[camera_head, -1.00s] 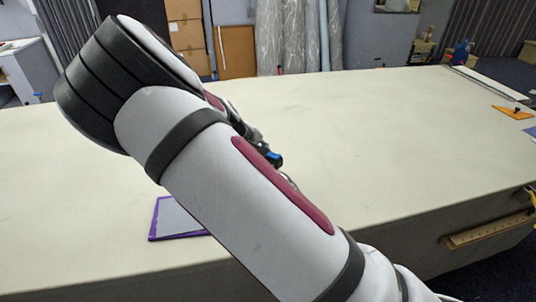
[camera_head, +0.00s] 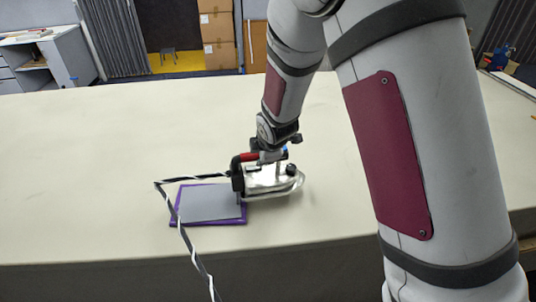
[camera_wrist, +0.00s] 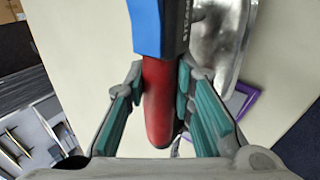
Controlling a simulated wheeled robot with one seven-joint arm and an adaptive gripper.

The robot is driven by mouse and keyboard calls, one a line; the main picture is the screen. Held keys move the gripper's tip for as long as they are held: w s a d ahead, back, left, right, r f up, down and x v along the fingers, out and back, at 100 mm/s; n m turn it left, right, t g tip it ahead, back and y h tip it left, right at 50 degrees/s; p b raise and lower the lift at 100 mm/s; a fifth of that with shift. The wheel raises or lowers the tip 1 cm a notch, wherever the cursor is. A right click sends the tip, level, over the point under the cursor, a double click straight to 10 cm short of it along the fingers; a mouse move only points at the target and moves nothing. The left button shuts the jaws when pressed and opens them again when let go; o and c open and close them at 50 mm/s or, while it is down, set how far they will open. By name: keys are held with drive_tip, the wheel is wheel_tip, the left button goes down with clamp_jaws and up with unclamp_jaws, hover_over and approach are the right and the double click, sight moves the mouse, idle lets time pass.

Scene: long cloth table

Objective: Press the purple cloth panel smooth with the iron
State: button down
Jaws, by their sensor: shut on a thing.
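The purple panel (camera_head: 211,204) lies flat near the table's front edge in the head view, with a purple border around a pale grey middle. The silver iron (camera_head: 270,181) is at the panel's right edge, its pointed end to the right and its dark heel by the panel. I cannot tell whether its sole touches the cloth or hovers. My gripper (camera_head: 270,154) is shut on the iron's red handle from above. The wrist view shows the red handle (camera_wrist: 158,105) between the fingers, with a strip of purple border (camera_wrist: 242,102) beside the metal body.
A black-and-white cord (camera_head: 186,240) runs left from the iron, bends across the panel's left side and drops over the table's front edge. The long cream table (camera_head: 90,160) is clear to the left and behind. Cardboard boxes (camera_head: 217,40) stand beyond it.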

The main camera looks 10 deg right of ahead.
sight(247, 158)
drive_tip(key=shift+s+a+r+n+g+y, duration=0.15)
drive_tip(key=shift+a+n+y, duration=0.25)
drive_tip(key=shift+n, duration=0.35)
drive_tip(key=shift+s+a+r+n+g+y, duration=0.15)
drive_tip(key=shift+a+n+y, duration=0.25)
drive_tip(key=shift+n, duration=0.3)
drive_tip(key=shift+s+a+r+n+g+y, duration=0.15)
drive_tip(key=shift+a+n+y, duration=0.25)
drive_tip(key=shift+n, duration=0.35)
drive_tip(key=shift+s+a+r+n+g+y, duration=0.15)
drive_tip(key=shift+s+a+n+g+y, duration=0.15)
drive_tip(key=shift+a+n+y, duration=0.45)
drive_tip(key=shift+s+a+r+n+g+y, duration=0.15)
drive_tip(key=shift+a+n+g, duration=0.2)
drive_tip(key=shift+n, duration=0.7)
drive_tip(key=n, duration=0.1)
drive_tip(key=a+n+g+y, duration=0.1)
drive_tip(key=s+a+n, duration=0.1)
drive_tip(key=shift+a+r+n+g+y, duration=0.2)
drive_tip(key=shift+r+n+g+y, duration=0.1)
drive_tip(key=shift+n, duration=0.1)
drive_tip(key=shift+s+a+r+n+g, duration=0.2)
drive_tip(key=shift+a+n+g, duration=0.35)
drive_tip(key=shift+n, duration=0.4)
drive_tip(key=shift+s+a+r+n+g, duration=0.1)
drive_tip(key=shift+s+a+n+g, duration=0.2)
drive_tip(key=shift+a+n+g, duration=0.45)
drive_tip(key=shift+d, duration=0.15)
